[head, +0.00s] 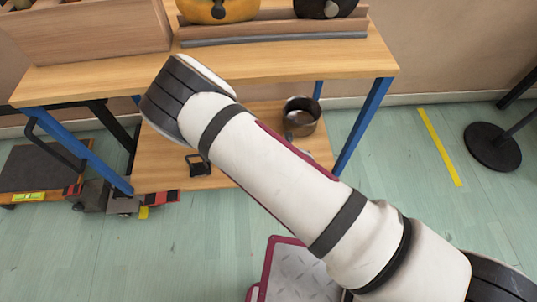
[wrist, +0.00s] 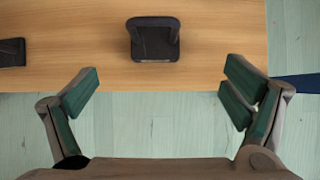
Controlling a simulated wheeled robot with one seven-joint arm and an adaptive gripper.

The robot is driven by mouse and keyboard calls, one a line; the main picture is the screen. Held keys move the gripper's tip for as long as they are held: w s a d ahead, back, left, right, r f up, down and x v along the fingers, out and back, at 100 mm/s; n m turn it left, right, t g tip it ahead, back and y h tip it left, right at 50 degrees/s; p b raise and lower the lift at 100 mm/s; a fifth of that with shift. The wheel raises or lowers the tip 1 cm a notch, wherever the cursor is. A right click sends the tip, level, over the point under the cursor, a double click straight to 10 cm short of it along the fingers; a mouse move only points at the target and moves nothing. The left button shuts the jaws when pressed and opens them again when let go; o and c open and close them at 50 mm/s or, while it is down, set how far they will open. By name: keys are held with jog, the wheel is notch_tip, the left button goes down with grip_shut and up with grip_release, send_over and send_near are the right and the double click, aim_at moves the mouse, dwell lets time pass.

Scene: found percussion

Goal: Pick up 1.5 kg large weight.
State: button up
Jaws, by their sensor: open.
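A black weight-like block with a raised handle-like part (wrist: 154,40) stands on the wooden lower shelf (wrist: 215,45), close to its front edge. A similar black object (wrist: 12,52) is cut off at the left of the wrist view. In the head view one black handled piece (head: 200,167) shows on the lower shelf; I cannot tell which of the two it is. No mass marking is readable. My gripper (wrist: 160,88) is open and empty, its green-padded fingers spread at the shelf's front edge, short of the block and to either side of it. My arm hides the gripper in the head view.
A metal pot (head: 302,116) stands on the lower shelf. The upper shelf (head: 95,80) above carries a wooden box (head: 90,30) and a yellow object (head: 218,10). Blue legs (head: 362,125) flank the lower shelf. A low cart (head: 40,170) is on the left floor.

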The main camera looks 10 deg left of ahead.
jog(key=b+x, duration=0.1)
jog(key=x, duration=0.2)
jog(key=b+x, duration=0.1)
jog(key=x, duration=0.2)
jog(key=b+x, duration=0.1)
jog(key=x, duration=0.2)
jog(key=shift+s+a, duration=0.1)
jog(key=shift+a, duration=0.2)
jog(key=shift+b+x, duration=1.8)
jog(key=shift+x, duration=0.8)
jog(key=shift+s+a, duration=0.1)
jog(key=shift+s, duration=0.05)
jog(key=c, duration=1.7)
jog(key=shift+r, duration=0.1)
jog(key=c, duration=0.3)
jog(key=shift+c, duration=0.2)
jog(key=shift+r, duration=0.15)
